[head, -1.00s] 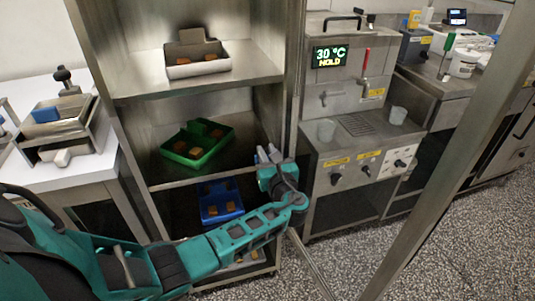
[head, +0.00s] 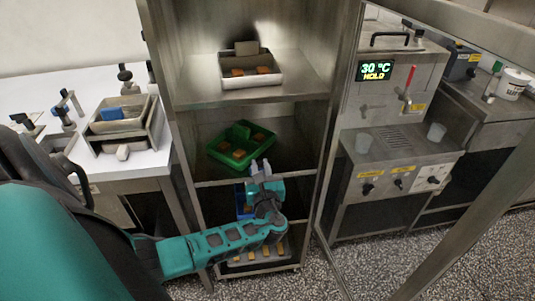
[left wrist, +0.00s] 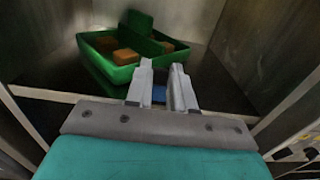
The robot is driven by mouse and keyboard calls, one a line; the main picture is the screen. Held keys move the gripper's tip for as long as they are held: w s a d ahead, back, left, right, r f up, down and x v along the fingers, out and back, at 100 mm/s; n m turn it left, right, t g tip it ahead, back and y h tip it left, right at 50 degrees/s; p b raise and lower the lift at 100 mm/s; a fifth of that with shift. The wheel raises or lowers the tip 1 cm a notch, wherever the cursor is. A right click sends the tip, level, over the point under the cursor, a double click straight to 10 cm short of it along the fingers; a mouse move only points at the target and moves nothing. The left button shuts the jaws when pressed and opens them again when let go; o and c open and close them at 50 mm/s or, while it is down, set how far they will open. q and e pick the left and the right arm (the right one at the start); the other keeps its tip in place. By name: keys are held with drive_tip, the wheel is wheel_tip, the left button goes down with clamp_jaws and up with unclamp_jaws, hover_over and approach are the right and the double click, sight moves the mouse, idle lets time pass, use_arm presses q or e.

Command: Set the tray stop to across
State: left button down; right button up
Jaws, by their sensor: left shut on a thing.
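My left gripper (head: 261,167) is at the front edge of the middle shelf (head: 222,182) of the open steel cabinet, just right of the green tray (head: 222,158). In the left wrist view its fingers (left wrist: 164,82) point at the shelf, with a narrow gap between them. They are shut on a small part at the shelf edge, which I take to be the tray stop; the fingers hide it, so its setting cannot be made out. The green tray (left wrist: 97,62) lies behind the fingers, holding brown pieces. My right gripper is not in view.
A pale tray (head: 267,82) stands on the upper shelf. A blue tray (head: 240,203) is below, partly hidden by my arm. An open door frame (head: 440,240) stands at the right, before a machine (head: 393,82). A white table (head: 70,150) is at the left.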

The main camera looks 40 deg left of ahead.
use_arm(q)
drive_tip(key=shift+s+a+f, duration=0.15)
drive_tip(key=c, duration=1)
unclamp_jaws()
drive_tip(key=shift+o, duration=0.2)
drive_tip(key=shift+s+d, duration=0.3)
drive_tip(key=shift+d, duration=0.1)
drive_tip(key=v, duration=1.2)
drive_tip(key=shift+p, duration=0.35)
